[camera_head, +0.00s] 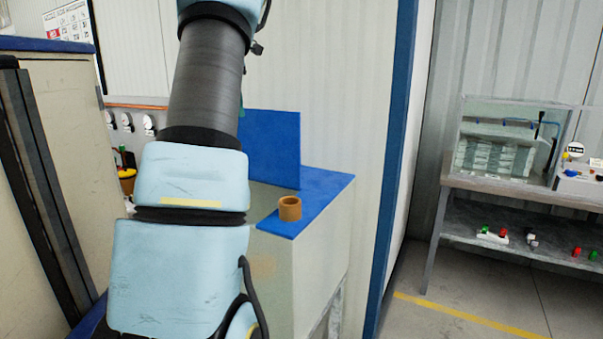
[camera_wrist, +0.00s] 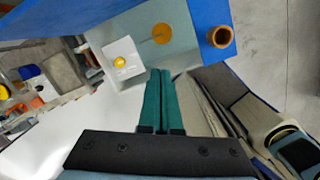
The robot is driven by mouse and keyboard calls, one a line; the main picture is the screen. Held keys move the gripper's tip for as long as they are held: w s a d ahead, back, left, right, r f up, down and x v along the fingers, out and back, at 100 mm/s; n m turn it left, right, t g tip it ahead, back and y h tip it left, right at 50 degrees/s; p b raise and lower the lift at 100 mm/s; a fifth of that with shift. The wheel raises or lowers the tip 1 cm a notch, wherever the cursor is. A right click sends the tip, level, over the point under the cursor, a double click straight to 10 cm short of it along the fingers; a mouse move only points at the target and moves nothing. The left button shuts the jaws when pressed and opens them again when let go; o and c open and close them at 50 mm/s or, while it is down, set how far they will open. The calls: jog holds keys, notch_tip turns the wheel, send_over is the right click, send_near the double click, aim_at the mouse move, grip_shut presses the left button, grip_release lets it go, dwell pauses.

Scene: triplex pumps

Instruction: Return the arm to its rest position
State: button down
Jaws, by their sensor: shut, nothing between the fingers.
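My gripper (camera_wrist: 160,73) shows in the wrist view as two long green fingers lying side by side, shut and empty. Its tips point away over the bench area and touch nothing that I can see. In the head view my light-blue and dark-grey arm rises through the left half of the picture, and its upper part runs out of the top edge. The gripper itself is mostly hidden there behind the arm.
A brown ring-shaped cup (camera_head: 290,209) stands on the blue-topped bench (camera_head: 325,187); it also shows in the wrist view (camera_wrist: 220,37). A blue upright panel (camera_head: 272,150) stands behind it. A tall cabinet (camera_head: 65,130) is close on the left. Clear floor (camera_head: 425,315) lies right.

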jog(key=s+d+f+m+b, duration=0.1)
jog(key=s+d+f+m, duration=0.2)
jog(key=s+f+m, duration=0.5)
jog(key=s+d+f+m+b, duration=0.1)
jog(key=s+d+f+m, duration=0.2)
jog(key=s+f+m, duration=0.6)
jog(key=s+d+f+m+b, duration=0.1)
jog(key=s+d+f+m, duration=0.3)
jog(key=s+f+m, duration=0.5)
jog(key=s+f, duration=0.1)
jog(key=s, duration=0.2)
jog(key=shift+y, duration=0.4)
jog(key=c, duration=1.6)
grip_release()
jog(key=shift+f, duration=0.1)
